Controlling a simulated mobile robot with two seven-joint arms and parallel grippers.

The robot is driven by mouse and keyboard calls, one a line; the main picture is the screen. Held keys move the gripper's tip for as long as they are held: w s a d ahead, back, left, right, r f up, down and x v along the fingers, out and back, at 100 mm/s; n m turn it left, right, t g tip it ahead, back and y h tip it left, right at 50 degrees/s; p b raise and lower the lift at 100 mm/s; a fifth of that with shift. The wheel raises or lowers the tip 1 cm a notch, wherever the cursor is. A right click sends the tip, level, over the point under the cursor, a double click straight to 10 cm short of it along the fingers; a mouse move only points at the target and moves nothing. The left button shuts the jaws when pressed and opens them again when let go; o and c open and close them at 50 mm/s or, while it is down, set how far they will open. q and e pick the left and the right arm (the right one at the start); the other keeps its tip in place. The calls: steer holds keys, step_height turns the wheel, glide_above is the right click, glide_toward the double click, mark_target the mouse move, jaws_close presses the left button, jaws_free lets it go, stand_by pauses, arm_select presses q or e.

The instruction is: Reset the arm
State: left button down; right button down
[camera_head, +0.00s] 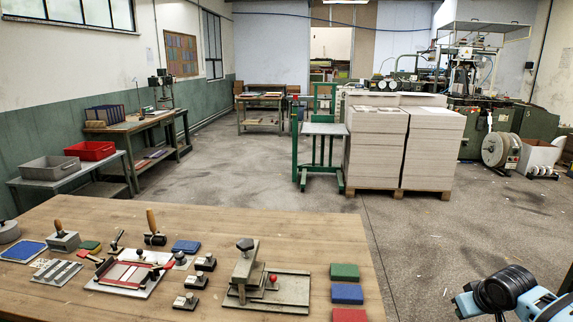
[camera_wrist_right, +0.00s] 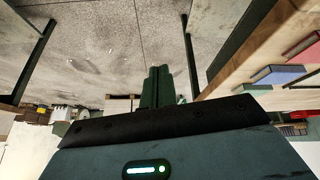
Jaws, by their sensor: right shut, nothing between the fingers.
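My right arm (camera_head: 507,292) shows at the lower right of the head view, over the floor to the right of the wooden table (camera_head: 150,222). Only blue and black links are visible there. In the right wrist view my right gripper (camera_wrist_right: 157,86) has its two dark fingers together, with nothing between them. It is beside the table edge and apart from the table. My left arm and left gripper are in neither view.
The table holds a press (camera_head: 245,270), stamps, and green (camera_head: 344,271), blue (camera_head: 347,293) and red (camera_head: 349,315) pads near its right edge. Board stacks (camera_head: 375,150) on pallets and a green lift table (camera_head: 322,130) stand beyond. The floor right of the table is clear.

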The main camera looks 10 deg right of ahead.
steer(key=s+a+f+n+t, duration=0.1)
steer(key=s+a+f+n, duration=0.15)
steer(key=s+f, duration=0.45)
steer(key=s+a+f+n, duration=0.1)
steer(key=s+f+n, duration=0.2)
steer(key=s+f, duration=0.4)
steer(key=s+a+f+n+y, duration=0.1)
steer(key=s+a+f+n, duration=0.2)
steer(key=s, duration=0.5)
steer(key=s+a+n+y, duration=0.1)
steer(key=s+a+n, duration=0.2)
steer(key=s+a, duration=0.35)
steer(key=s+a+f+m+t, duration=0.1)
steer(key=a+m, duration=0.3)
steer(key=a, duration=0.4)
steer(key=s+a+f+m+t+y, duration=0.1)
steer(key=s+a+m, duration=0.3)
steer(key=a, duration=0.5)
steer(key=shift+a+f+m, duration=0.3)
steer(key=shift+f+m, duration=0.1)
steer(key=shift+m, duration=0.35)
steer(key=shift+s, duration=0.1)
